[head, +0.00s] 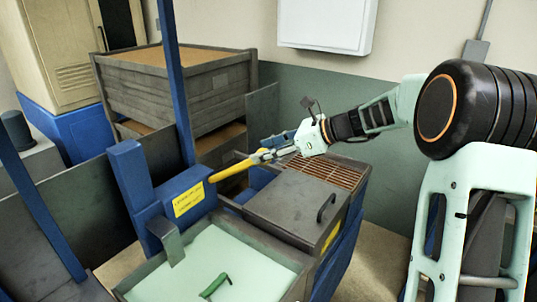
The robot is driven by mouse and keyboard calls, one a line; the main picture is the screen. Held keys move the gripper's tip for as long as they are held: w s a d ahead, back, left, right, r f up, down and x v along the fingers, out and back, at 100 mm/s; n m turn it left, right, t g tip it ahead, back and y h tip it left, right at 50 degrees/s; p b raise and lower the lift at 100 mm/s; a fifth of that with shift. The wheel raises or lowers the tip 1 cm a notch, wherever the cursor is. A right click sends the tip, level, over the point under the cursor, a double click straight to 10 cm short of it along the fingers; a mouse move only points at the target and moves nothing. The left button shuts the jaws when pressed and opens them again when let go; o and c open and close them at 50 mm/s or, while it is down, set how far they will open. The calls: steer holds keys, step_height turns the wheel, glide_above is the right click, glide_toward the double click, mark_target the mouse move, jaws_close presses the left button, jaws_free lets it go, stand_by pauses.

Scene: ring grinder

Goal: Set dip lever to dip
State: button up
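A yellow lever (232,168) sticks out to the upper right from a blue box (178,192) with a yellow label (188,199). I take it to be the dip lever; the label is too small to read. My gripper (264,154) is at the lever's outer end, with its fingers overlapping it in this view. I cannot tell whether the fingers are closed on the lever or only beside it. My gripper and wrist hide part of the lever's far end.
Below the lever is a tank of pale green liquid (205,262) with a green handle-like piece (215,286) in it. A grey lid (292,205) with a dark handle and a brown grate (325,170) lie to the right. A blue post (176,85) stands left of my gripper.

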steer(key=shift+d+f, duration=0.2)
steer(key=shift+f, duration=0.1)
steer(key=shift+d, duration=0.1)
steer(key=shift+s+d+r, duration=0.1)
steer(key=shift+d+r, duration=0.05)
steer(key=shift+d, duration=0.15)
steer(key=v, duration=1.1)
steer(key=shift+r, duration=0.15)
